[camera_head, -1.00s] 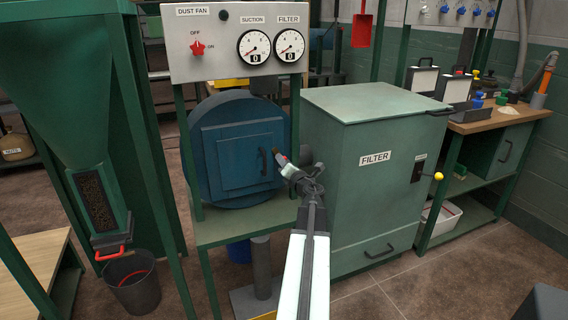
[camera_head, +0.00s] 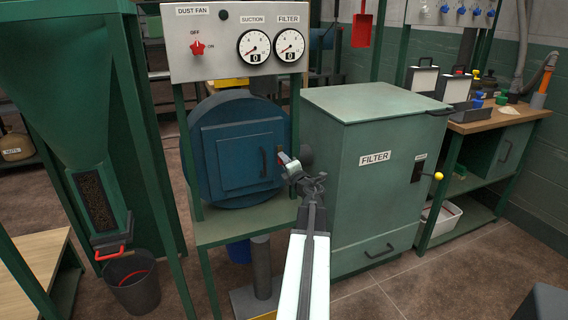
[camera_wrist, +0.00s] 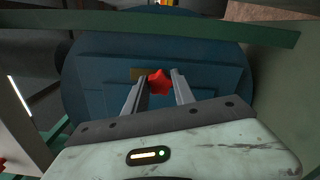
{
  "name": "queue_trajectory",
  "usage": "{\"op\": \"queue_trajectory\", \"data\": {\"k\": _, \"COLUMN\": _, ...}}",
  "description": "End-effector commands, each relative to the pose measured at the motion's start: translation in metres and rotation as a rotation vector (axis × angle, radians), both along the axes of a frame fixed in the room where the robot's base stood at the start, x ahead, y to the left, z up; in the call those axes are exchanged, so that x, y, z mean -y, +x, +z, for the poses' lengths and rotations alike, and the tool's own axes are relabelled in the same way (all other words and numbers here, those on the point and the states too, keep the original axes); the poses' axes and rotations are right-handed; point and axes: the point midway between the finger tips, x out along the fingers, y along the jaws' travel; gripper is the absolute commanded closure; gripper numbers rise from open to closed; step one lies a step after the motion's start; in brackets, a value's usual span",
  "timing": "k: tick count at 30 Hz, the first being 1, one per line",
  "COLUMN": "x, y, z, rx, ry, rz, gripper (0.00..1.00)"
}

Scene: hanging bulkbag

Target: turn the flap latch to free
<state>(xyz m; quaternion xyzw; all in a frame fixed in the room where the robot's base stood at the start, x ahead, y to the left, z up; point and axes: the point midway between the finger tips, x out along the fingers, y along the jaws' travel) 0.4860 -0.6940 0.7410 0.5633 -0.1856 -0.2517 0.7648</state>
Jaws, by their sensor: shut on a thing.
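A blue round housing (camera_head: 208,183) carries a square flap (camera_head: 240,165) with a dark upright handle (camera_head: 264,162) at its right. My gripper (camera_head: 283,160) is at the right edge of the housing, in front of it. In the wrist view my gripper (camera_wrist: 158,88) is shut on a red star-shaped knob (camera_wrist: 158,80), with one finger on each side. The knob stands before the blue housing (camera_wrist: 95,65), with a small tan patch behind its left side. In the head view the knob is mostly hidden by the fingers. I cannot tell which way the latch points.
A green filter cabinet (camera_head: 340,200) stands close to the right of my arm. A panel (camera_head: 230,65) with gauges and a red switch is above the housing. A green hopper (camera_head: 70,80) and a bucket (camera_head: 137,286) are at the left.

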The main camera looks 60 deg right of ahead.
Motion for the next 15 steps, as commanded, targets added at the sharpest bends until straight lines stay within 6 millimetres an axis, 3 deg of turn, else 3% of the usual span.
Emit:
{"op": "queue_trajectory", "data": {"k": 10, "x": -0.0010, "y": 0.0022, "z": 0.0007, "rx": 0.005, "ry": 0.004, "rz": 0.005, "gripper": 1.00}}
{"op": "queue_trajectory", "data": {"k": 11, "x": -0.0010, "y": 0.0022, "z": 0.0006, "rx": 0.005, "ry": 0.004, "rz": 0.005, "gripper": 0.66}}
{"op": "queue_trajectory", "data": {"k": 12, "x": -0.0009, "y": 0.0021, "z": 0.0006, "rx": 0.005, "ry": 0.004, "rz": 0.005, "gripper": 0.55}}
{"op": "queue_trajectory", "data": {"k": 13, "x": -0.0008, "y": 0.0020, "z": 0.0006, "rx": 0.004, "ry": 0.004, "rz": 0.004, "gripper": 0.47}}
{"op": "queue_trajectory", "data": {"k": 15, "x": -0.0006, "y": 0.0014, "z": 0.0005, "rx": 0.004, "ry": 0.003, "rz": 0.003, "gripper": 0.47}}
